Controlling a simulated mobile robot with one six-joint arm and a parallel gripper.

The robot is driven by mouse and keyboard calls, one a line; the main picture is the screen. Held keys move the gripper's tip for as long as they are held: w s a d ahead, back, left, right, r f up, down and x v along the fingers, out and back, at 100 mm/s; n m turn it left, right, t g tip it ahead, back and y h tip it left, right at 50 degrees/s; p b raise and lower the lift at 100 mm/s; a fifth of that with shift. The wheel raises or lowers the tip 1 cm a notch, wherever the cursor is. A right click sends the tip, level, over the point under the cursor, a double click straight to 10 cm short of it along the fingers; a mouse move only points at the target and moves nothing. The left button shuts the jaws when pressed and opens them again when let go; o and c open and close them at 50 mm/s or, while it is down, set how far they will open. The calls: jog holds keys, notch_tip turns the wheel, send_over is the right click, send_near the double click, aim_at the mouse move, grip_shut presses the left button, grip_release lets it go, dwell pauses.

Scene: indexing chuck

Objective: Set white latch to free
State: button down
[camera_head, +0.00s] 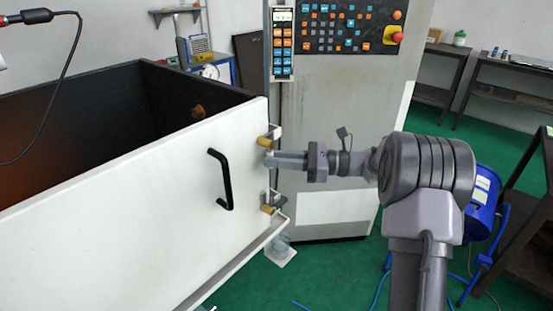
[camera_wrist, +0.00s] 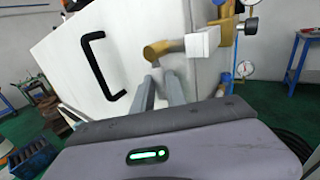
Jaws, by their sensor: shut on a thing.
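The white latch shows in the head view (camera_head: 274,131) near the upper right corner of the white door, and in the wrist view as a white block (camera_wrist: 202,42) with a brass-coloured arm (camera_wrist: 165,47). My gripper (camera_head: 268,159) reaches in from the right, at the door's right edge just below the upper brass piece. In the wrist view, my gripper's two grey fingers (camera_wrist: 158,78) are close together at the left end of the brass arm. They are shut on that end; the exact contact is partly hidden by the fingers.
The white door (camera_head: 130,170) has a black handle (camera_head: 222,180) left of my gripper. A second latch with a brass part (camera_head: 267,209) sits below. A grey machine cabinet (camera_head: 335,120) with a control panel (camera_head: 350,27) stands behind. Green floor (camera_head: 335,275) is open below.

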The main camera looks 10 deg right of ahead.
jog(key=shift+w+d+r+n+h+p, duration=0.2)
jog(key=shift+d+n+h+p, duration=0.1)
jog(key=shift+n+h+p, duration=0.5)
jog(key=shift+w+d+r+n+h+p, duration=0.3)
jog(key=shift+n+h+p, duration=0.3)
jog(key=shift+n, duration=0.35)
jog(key=shift+w+d+r+n+h+p, duration=0.15)
jog(key=shift+d+n+h+p, duration=0.2)
jog(key=shift+n+h+p, duration=0.45)
jog(key=c, duration=1.3)
grip_release()
jog(key=shift+r, duration=0.1)
jog(key=shift+c, duration=0.2)
